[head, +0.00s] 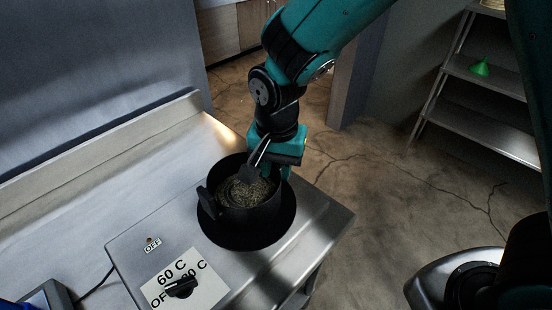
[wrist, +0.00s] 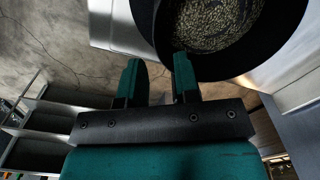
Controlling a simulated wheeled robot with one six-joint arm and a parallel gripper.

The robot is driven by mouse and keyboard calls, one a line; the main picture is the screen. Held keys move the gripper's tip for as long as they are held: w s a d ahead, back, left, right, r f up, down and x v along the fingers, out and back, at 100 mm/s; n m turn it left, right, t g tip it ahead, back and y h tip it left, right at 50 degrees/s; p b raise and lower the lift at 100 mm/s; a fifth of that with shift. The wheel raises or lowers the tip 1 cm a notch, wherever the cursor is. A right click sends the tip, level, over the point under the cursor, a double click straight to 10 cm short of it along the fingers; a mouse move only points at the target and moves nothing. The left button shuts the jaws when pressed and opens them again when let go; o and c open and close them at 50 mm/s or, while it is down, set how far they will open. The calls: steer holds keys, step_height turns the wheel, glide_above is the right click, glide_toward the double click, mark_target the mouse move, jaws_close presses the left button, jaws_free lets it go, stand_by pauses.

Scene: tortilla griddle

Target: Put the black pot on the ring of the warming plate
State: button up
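The black pot (head: 235,215), filled with small pale grains, stands upright over the round black ring (head: 285,228) of the steel warming plate (head: 135,240). One pot handle shows on its left side; the opposite side is hidden by my gripper. My gripper (head: 282,172) is at the pot's back right rim. In the wrist view, the two fingers of my gripper (wrist: 158,70) are apart with a clear gap between them. The right finger overlaps the wall of the pot (wrist: 265,50) in that view; I cannot tell whether it touches.
The steel counter (head: 80,215) is clear to the left. A shelf rack with a green funnel (head: 480,67) stands at the far right, across open floor.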

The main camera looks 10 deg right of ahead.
step_height(320, 180, up, 3)
steer(key=shift+r, duration=0.15)
steer(key=s+d+r+n+y, duration=0.2)
steer(key=s+d+r+n, duration=0.1)
steer(key=s+r+n, duration=0.2)
steer(key=s+d+r+n+y, duration=0.2)
steer(key=s+r+n, duration=0.3)
steer(key=s, duration=0.5)
steer(key=shift+s+d+r+n, duration=0.25)
steer(key=shift+d+r+n, duration=0.25)
steer(key=shift+n, duration=0.7)
steer(key=shift+d+f, duration=0.1)
